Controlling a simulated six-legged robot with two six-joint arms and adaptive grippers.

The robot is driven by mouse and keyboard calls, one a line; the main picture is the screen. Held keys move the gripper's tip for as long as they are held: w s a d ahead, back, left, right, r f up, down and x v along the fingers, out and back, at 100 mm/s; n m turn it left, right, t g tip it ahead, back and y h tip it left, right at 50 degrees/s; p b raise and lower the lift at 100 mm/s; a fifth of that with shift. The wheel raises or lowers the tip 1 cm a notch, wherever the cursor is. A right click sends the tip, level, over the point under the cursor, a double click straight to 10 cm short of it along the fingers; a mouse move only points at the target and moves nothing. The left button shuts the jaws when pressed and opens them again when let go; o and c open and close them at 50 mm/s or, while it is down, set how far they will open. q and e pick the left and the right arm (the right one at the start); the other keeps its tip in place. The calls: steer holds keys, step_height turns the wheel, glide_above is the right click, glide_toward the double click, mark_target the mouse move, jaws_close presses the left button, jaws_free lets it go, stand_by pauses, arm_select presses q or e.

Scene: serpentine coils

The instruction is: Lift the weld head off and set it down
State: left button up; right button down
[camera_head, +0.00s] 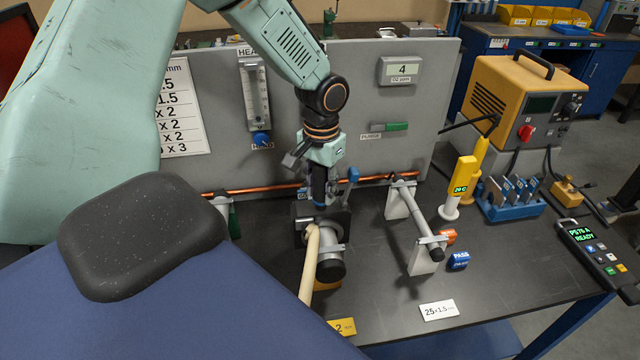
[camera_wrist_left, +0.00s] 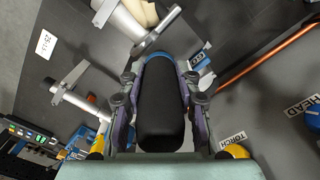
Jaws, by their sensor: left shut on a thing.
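My left gripper (camera_head: 319,180) points down over the middle of the bench and is shut on the weld head's handle. In the left wrist view the black handle (camera_wrist_left: 160,110) lies between the fingers of that gripper (camera_wrist_left: 160,95), with a blue collar and a grey metal part at its far end. In the head view the handle is mostly hidden by the gripper, above a dark clamp block (camera_head: 338,217) and a short metal cylinder with a black end (camera_head: 330,269). I cannot tell whether the head still touches the work below. My right gripper is not in view.
A copper pipe (camera_head: 270,190) runs along the grey panel (camera_head: 300,110). Bench right of the 25x1.5 card (camera_head: 439,310) is clear.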

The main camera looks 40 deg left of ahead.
arm_select(q)
steer(key=shift+w, duration=0.1)
jaws_close()
steer(key=shift+w+a+r, duration=0.1)
steer(key=shift+r, duration=0.05)
steer(key=shift+r, duration=0.1)
